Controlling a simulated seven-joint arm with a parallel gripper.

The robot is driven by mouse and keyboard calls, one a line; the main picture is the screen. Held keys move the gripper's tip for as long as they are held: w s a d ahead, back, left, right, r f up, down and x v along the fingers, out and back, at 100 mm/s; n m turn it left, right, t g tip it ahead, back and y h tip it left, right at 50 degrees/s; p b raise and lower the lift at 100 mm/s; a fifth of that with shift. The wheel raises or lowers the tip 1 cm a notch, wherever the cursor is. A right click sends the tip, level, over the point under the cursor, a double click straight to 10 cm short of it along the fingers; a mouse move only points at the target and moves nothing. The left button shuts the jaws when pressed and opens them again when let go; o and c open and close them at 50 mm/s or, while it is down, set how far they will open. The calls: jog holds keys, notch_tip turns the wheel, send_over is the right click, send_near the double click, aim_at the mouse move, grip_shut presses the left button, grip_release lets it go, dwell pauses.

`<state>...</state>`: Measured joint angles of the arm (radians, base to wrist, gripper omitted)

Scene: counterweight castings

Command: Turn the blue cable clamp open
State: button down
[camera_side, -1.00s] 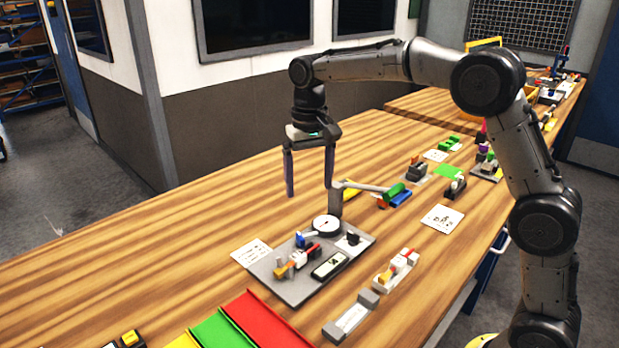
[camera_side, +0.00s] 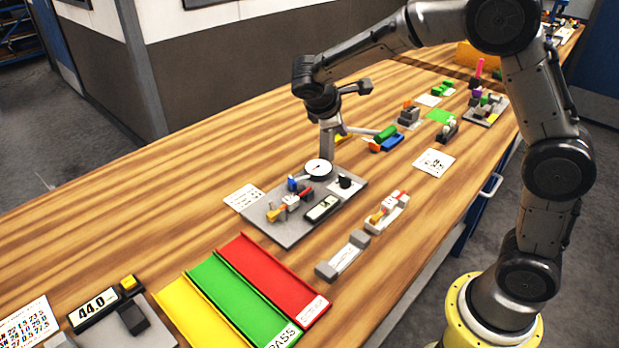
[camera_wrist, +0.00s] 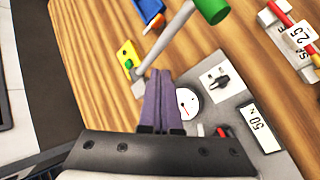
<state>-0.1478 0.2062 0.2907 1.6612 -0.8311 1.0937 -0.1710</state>
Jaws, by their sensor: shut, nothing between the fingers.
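A small blue piece (camera_side: 292,184), which looks like the blue cable clamp, stands on the grey plate (camera_side: 285,234) beside white and red parts. It is too small to tell whether it is open or shut. My gripper (camera_side: 326,120) is above the plate's far end, by the grey post and lever with the green handle (camera_side: 386,133). In the wrist view my gripper's fingers (camera_wrist: 160,78) are together and empty, beside the lever arm and left of the white dial (camera_wrist: 188,103). The side view partly hides the fingertips. I cannot tell whether they touch the post.
The plate also carries a dial (camera_side: 318,169) and a display (camera_side: 322,208). A blue block (camera_side: 394,143) lies by the green handle. Yellow, green and red chutes (camera_side: 272,278) are at the front. A grey fixture (camera_side: 343,256) stands right of the plate.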

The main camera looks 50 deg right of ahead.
jog(key=n+t+h, duration=0.1)
jog(key=n, duration=0.3)
jog(key=n+t+y, duration=0.5)
jog(key=n+t, duration=0.3)
jog(key=n, duration=1.1)
send_near(310, 189)
jog(key=x, duration=0.3)
jog(key=r+x, duration=0.1)
jog(key=x, duration=0.1)
jog(key=w+x, duration=0.1)
jog(key=x, duration=0.2)
jog(key=shift+w+d+r, duration=0.15)
jog(key=shift+w+d, duration=0.1)
jog(key=shift+w, duration=0.1)
jog(key=shift+w+d+h, duration=0.3)
jog(key=shift+w+d, duration=0.4)
jog(key=shift+d, duration=0.15)
jog(key=shift+r, duration=0.1)
